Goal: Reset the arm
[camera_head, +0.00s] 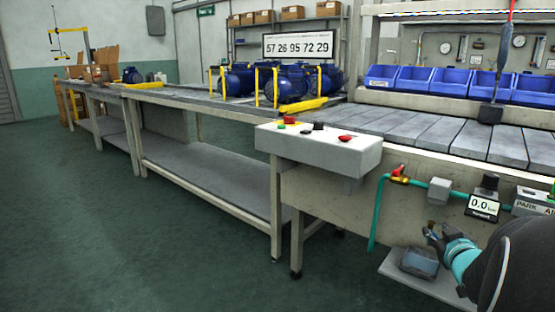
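My arm reaches in from the lower right corner. My gripper (434,234) shows small and dark at its end, beside the teal part of the arm. It is in front of the bench's side panel, just above a dark grey block (419,262). The fingers are too small and partly overlapped to tell whether they are open or shut, or whether they touch the block.
The block sits on a low grey shelf (425,288). A teal pipe (376,215) with a red-handled valve (400,174), a 0.0 display (484,206) and a control box (318,146) are close by. Blue pumps (283,84) stand on the line. Open floor lies left.

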